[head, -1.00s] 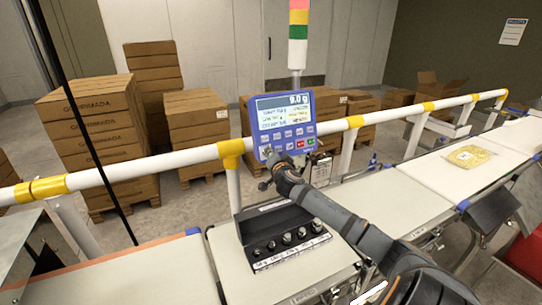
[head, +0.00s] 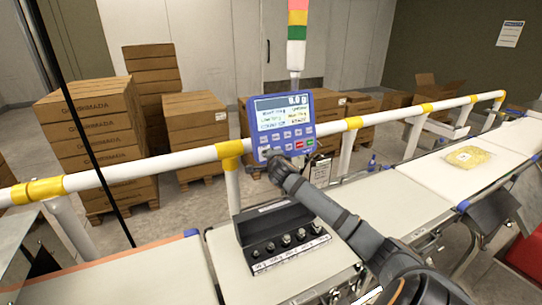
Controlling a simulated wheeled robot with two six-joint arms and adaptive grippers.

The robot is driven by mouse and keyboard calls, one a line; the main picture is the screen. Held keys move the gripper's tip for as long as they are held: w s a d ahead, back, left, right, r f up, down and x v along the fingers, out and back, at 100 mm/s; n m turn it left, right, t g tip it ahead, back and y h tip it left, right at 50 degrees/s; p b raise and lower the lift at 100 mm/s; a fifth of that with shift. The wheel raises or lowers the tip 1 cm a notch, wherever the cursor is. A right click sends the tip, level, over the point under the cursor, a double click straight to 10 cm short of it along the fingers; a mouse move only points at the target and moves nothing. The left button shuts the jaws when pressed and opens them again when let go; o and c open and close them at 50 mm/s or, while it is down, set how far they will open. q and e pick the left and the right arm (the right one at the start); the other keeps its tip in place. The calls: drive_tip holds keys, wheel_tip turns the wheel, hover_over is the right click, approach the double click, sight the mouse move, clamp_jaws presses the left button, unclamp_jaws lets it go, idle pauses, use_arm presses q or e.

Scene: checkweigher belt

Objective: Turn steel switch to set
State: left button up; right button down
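The blue weighing terminal (head: 258,131) stands behind the belt, with a lit display (head: 283,112) and rows of keys. My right gripper (head: 271,157) comes in from the lower right. Its tip is at the lower left corner of the terminal's face and covers that part. I cannot make out the steel switch; it may be hidden behind the gripper. The fingers are small and dark, so I cannot tell whether they are open or shut, or whether they touch anything. My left gripper is not in view.
A black block with several steel weights (head: 286,240) stands on the near belt section below the terminal. A white rail (head: 130,170) with yellow joints runs behind the belt. A yellow packet (head: 468,156) lies on the right belt. Stacked cartons (head: 90,130) stand behind the rail.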

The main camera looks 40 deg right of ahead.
drive_tip(key=shift+m, duration=0.3)
drive_tip(key=c, duration=1.4)
unclamp_jaws()
drive_tip(key=shift+v, duration=3.7)
